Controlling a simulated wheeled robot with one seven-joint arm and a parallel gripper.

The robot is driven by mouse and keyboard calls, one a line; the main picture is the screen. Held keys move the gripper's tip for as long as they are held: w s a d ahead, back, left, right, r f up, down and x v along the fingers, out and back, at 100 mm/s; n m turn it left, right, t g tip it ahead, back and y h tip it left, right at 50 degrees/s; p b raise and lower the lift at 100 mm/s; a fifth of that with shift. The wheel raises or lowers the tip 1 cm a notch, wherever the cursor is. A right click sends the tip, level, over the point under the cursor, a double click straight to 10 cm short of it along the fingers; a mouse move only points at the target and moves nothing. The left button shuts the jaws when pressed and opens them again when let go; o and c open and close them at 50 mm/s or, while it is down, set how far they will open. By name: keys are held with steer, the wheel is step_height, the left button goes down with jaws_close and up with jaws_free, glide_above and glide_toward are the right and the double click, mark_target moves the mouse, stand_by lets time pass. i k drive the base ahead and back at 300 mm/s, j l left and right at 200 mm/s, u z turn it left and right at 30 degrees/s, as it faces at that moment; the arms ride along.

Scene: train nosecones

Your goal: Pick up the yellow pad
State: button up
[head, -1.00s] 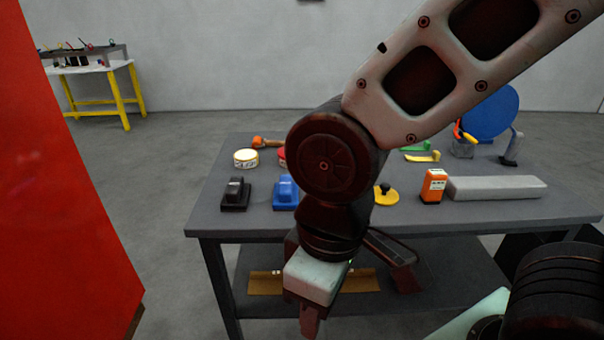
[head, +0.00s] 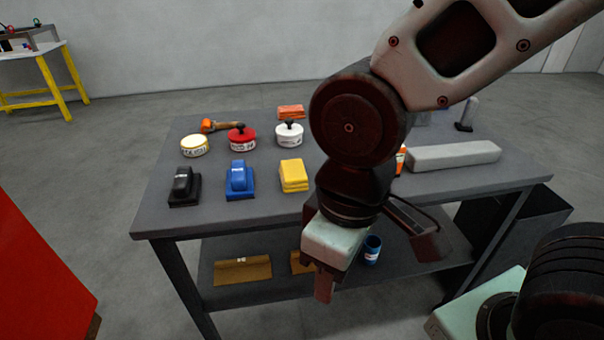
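A yellow block-shaped pad (head: 293,173), looking like stacked layers, lies on the grey table (head: 150,222) near its front edge, left of my arm. A blue sanding-block-like thing (head: 240,178) is to its left. My gripper (head: 323,288) hangs in front of the table's front edge, below the tabletop, to the right of and nearer than the yellow pad. It points down and touches nothing that I can see. Its fingers are seen nearly side-on, so their gap is unclear. A yellow disc with a black knob, seen earlier, is hidden behind my arm.
Close around the pad are a white knobbed disc (head: 289,134), a red knobbed disc (head: 242,138) and a black block (head: 184,187). A yellow-rimmed tin (head: 194,146) and a grey bar (head: 454,155) also lie on the table. A red surface (head: 35,270) stands at left.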

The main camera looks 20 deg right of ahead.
mark_target(293, 179)
steer(key=i+l+z, duration=0.1)
steer(key=i+z, duration=0.7)
steer(key=k+l, duration=0.05)
